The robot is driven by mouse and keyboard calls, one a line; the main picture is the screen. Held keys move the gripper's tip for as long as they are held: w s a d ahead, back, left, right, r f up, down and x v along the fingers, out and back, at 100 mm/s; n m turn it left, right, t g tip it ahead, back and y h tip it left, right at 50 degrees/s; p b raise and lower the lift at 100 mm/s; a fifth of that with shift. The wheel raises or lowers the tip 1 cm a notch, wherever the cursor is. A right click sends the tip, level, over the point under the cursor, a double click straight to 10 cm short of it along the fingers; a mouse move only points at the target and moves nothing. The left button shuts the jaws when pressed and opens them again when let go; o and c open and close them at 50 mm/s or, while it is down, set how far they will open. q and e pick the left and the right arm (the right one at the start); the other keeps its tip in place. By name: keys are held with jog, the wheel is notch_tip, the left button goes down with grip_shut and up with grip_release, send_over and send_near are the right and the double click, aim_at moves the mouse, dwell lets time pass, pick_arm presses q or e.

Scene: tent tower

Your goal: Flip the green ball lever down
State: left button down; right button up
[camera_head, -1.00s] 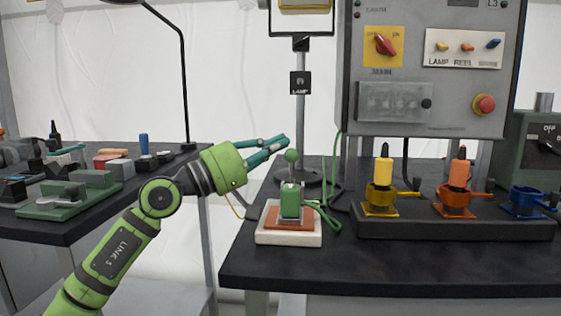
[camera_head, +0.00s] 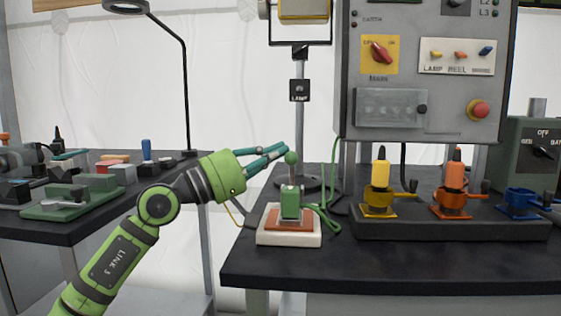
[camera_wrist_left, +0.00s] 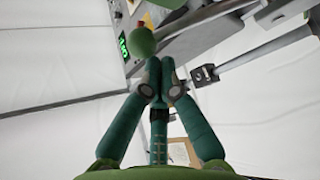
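The green ball (camera_head: 291,158) tops a short upright stem on a green lever block (camera_head: 290,203). The block sits on an orange plate on a white base (camera_head: 289,239), near the left edge of the dark table. My left gripper (camera_head: 285,148) comes in from the left with its teal fingertips together, just above and left of the ball. In the left wrist view the shut fingertips (camera_wrist_left: 160,66) point toward the green ball (camera_wrist_left: 141,42), which lies just beyond them. Whether they touch it, I cannot tell. My right gripper is out of view.
A grey control panel (camera_head: 425,125) stands behind the dark table (camera_head: 400,265). Yellow, orange and blue levers stand on a dark bar (camera_head: 450,226) to the right. A green cable (camera_head: 330,215) runs beside the block. A lamp pole (camera_head: 300,130) rises behind it.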

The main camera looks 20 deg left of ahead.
pick_arm(q)
jog(key=shift+s+f, duration=0.1)
dwell(0.3)
jog(key=v, duration=1.1)
jog(key=shift+s+a, duration=0.25)
jog(key=shift+f, duration=0.1)
